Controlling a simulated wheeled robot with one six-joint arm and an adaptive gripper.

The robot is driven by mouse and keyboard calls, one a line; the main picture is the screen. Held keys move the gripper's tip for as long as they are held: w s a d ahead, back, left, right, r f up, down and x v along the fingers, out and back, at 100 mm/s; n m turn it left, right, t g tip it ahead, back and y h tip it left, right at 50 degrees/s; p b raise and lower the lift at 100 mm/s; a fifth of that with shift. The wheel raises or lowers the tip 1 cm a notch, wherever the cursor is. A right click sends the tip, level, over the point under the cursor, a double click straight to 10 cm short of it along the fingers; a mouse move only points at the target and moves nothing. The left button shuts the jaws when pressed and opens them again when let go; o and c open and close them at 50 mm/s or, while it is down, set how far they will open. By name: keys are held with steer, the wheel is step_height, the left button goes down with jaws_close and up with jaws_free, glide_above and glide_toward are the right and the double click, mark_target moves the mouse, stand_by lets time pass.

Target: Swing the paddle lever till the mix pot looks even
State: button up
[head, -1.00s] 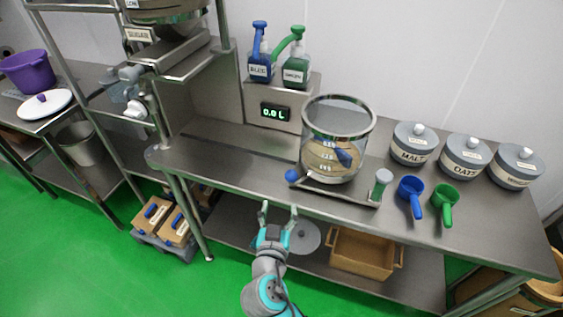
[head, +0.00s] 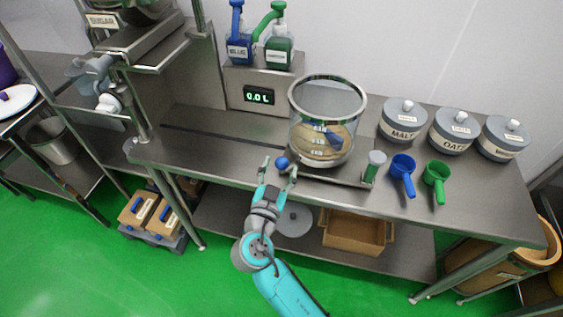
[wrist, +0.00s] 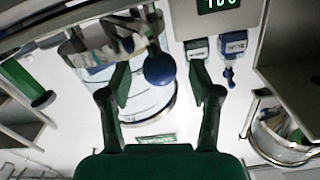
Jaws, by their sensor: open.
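The mix pot (head: 327,115) is a clear vessel with a metal rim, standing on the steel bench. Tan contents with a blue paddle (head: 331,138) show through its wall. The paddle lever ends in a blue ball knob (head: 281,162) at the pot's lower left. My gripper (head: 278,168) is open, with its fingers on either side of the knob in the head view. In the wrist view the blue knob (wrist: 159,69) lies between the fingers (wrist: 159,88), beyond them or level with them; I cannot tell whether they touch it.
Blue (head: 403,174) and green (head: 436,182) scoops and several lidded canisters (head: 404,120) sit further right. Behind are pump bottles (head: 279,50) and a display (head: 258,95) reading 0.0 L. The bench left of the pot is clear.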

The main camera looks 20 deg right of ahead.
steer(key=shift+x, duration=1.05)
jaws_close()
steer(key=shift+s+d, duration=0.1)
